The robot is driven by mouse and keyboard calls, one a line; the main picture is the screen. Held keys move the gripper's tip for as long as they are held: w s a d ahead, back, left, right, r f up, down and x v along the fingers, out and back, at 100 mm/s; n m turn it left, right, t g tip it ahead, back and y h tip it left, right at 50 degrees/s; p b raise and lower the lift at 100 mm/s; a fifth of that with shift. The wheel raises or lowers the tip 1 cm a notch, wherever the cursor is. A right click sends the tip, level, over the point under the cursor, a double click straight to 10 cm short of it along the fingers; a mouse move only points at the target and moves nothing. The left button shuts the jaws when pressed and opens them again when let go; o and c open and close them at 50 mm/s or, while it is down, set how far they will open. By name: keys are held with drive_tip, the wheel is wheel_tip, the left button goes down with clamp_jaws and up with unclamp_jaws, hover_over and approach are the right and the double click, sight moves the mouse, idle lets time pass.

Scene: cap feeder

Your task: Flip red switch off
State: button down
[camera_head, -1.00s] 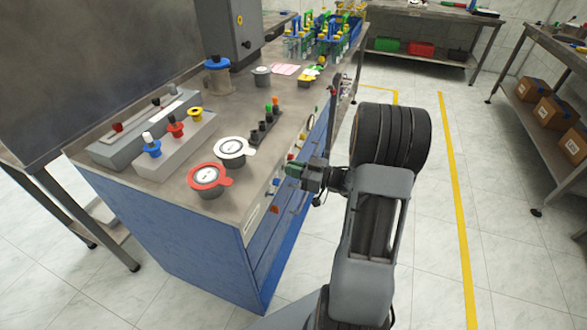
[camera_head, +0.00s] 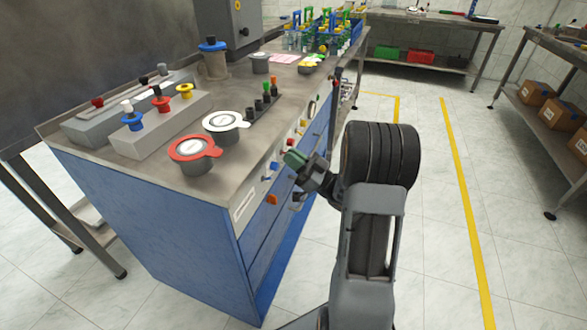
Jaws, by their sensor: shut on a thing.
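The front panel (camera_head: 246,204) of the blue cabinet carries a column of small coloured parts. I cannot tell whether this piece touches the panel. The gripper and arm hide part of the panel behind them.
On the cabinet's top stand a red-rimmed pot (camera_head: 195,149), a white-rimmed pot (camera_head: 226,122) and a grey block (camera_head: 155,143) with coloured knobs. A blue-lidded jar (camera_head: 213,62) stands further back. Free floor lies right of the cabinet, marked by a yellow line (camera_head: 465,200).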

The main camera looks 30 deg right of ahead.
drive_tip(key=shift+f+t+b, duration=0.1)
drive_tip(key=shift+t+b, duration=0.4)
drive_tip(key=shift+b, duration=0.65)
drive_tip(key=shift+y, duration=0.3)
